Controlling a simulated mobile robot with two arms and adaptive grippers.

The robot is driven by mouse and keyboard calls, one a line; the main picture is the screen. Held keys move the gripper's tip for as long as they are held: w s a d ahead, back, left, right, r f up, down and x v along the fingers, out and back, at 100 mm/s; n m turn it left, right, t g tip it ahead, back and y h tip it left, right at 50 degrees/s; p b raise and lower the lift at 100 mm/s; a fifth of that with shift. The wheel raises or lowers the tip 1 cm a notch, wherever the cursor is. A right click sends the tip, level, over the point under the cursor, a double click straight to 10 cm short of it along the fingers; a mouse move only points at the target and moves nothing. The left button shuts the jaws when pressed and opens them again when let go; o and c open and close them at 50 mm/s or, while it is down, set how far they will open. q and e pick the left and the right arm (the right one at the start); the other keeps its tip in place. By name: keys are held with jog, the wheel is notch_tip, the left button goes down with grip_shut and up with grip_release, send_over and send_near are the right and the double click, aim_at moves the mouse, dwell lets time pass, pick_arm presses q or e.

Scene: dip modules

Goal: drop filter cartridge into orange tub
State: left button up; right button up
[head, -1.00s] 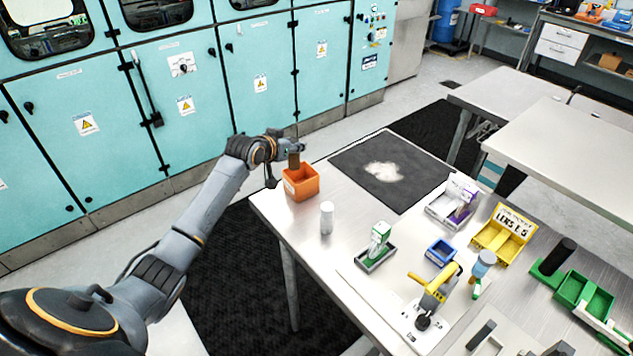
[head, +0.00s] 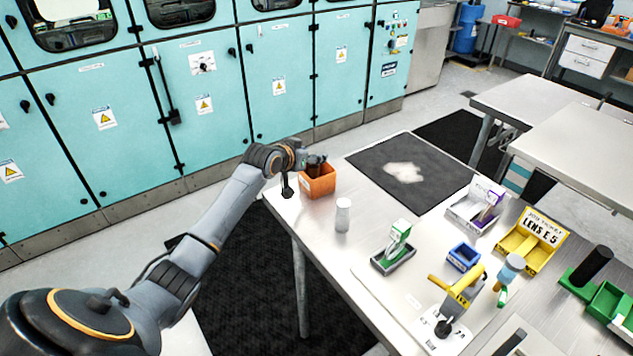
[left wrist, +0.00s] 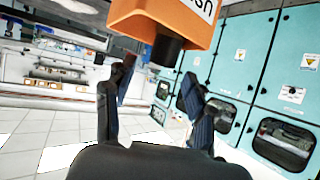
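The orange tub (head: 318,184) stands at the far left corner of the workbench. It also shows upside down at the top of the left wrist view (left wrist: 150,22). A dark cylinder, apparently the filter cartridge (left wrist: 165,49), stands in the tub with its end sticking out past the rim. My left gripper (head: 316,163) is at the tub's mouth. In the left wrist view its two fingers (left wrist: 158,75) are spread apart, with the cylinder's end beyond them and clear of both. The cylinder's lower part is hidden inside the tub. My right gripper is in neither view.
A white cylinder (head: 343,215) stands just in front of the tub. A dark mat (head: 385,160) lies to its right. A green-and-white box in a tray (head: 394,258), a blue bin (head: 463,257) and a yellow bin (head: 513,240) are farther right.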

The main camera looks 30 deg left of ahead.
pick_arm(q)
jog(key=shift+s, duration=0.1)
jog(key=v, duration=1.2)
dwell(0.4)
